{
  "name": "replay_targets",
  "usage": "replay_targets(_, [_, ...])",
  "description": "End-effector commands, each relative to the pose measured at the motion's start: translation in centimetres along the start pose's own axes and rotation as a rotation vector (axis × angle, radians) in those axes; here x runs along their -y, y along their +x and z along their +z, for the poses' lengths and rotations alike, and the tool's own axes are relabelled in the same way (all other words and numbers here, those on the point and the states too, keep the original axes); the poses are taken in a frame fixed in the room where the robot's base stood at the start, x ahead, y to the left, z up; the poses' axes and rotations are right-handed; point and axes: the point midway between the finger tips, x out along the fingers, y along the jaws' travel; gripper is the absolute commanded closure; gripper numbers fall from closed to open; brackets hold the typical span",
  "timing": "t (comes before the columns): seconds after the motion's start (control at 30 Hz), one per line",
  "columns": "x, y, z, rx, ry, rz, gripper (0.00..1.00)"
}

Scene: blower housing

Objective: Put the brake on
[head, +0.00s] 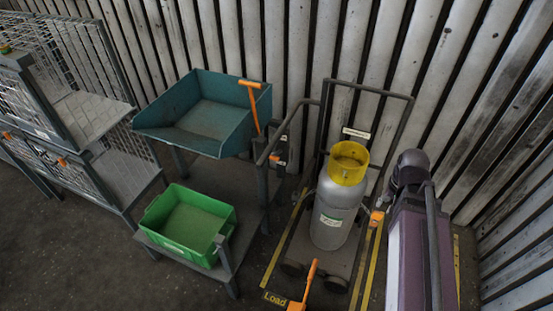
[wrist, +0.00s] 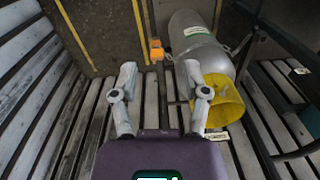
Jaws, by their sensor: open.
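A wheeled cart (head: 313,250) with a dark tube frame carries a grey gas cylinder (head: 334,212) with a yellow collar. An orange lever (head: 308,284) stands tilted at the cart's front edge, near the floor. A small orange block (head: 377,217) is at the cart's right side; an orange piece also shows beside the cylinder in the wrist view (wrist: 155,48). I cannot tell which orange part is the brake. My gripper (wrist: 160,74) is open and empty in the wrist view, with the yellow collar (wrist: 218,100) beyond its right finger.
A teal tray (head: 150,127) with an orange lever (head: 254,103) stands on a bench left of the cart. A green crate (head: 160,245) sits on its lower shelf. Wire cages (head: 70,50) stand far left. Yellow floor lines (head: 285,238) flank the cart. Slatted walls close the back and right.

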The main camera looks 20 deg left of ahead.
Motion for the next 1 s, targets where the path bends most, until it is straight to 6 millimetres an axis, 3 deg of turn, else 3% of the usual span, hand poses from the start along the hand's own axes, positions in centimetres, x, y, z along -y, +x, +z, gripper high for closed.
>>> replay_targets(0.5, [13.5,-1.5,-7.4,0.088,0.609,-0.136,0.41])
replay_targets(1.0, [29.0,-3.3,-11.3,0.299,1.242,-0.173,0.41])
